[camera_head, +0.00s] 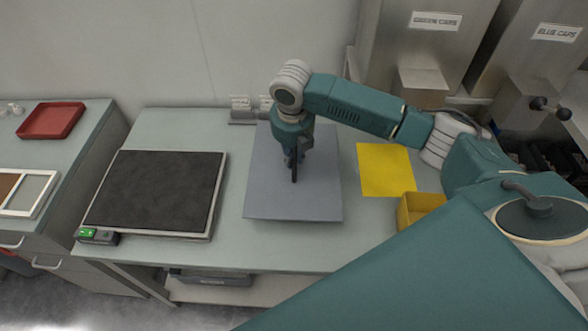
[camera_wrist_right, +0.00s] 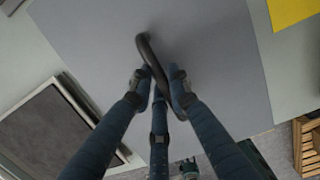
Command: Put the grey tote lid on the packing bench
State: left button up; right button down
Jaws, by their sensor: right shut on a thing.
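The grey tote lid (camera_head: 265,195) is a flat, square panel over the middle of the packing bench (camera_head: 170,125). Whether it rests on the bench top or hangs just above it, I cannot tell. My right gripper (camera_head: 294,168) points down over the lid's middle. In the right wrist view its fingers (camera_wrist_right: 160,85) are shut around the dark curved handle (camera_wrist_right: 148,50) of the lid (camera_wrist_right: 200,45). My left gripper is not in view.
A black-topped pad in a pale frame (camera_head: 160,190) lies left of the lid. A yellow sheet (camera_head: 385,170) and a yellow bin (camera_head: 418,208) are to its right. A red tray (camera_head: 50,120) sits on the left counter. Bare bench shows around the lid.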

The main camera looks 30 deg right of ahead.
jog(key=shift+f, duration=3.6)
jog(key=c, duration=1.7)
grip_release()
jog(key=shift+o, duration=0.2)
jog(key=r, duration=0.4)
jog(key=s+r, duration=0.1)
jog(key=r, duration=0.3)
jog(key=a+r, duration=0.1)
jog(key=r, duration=0.3)
jog(key=shift+s, duration=0.3)
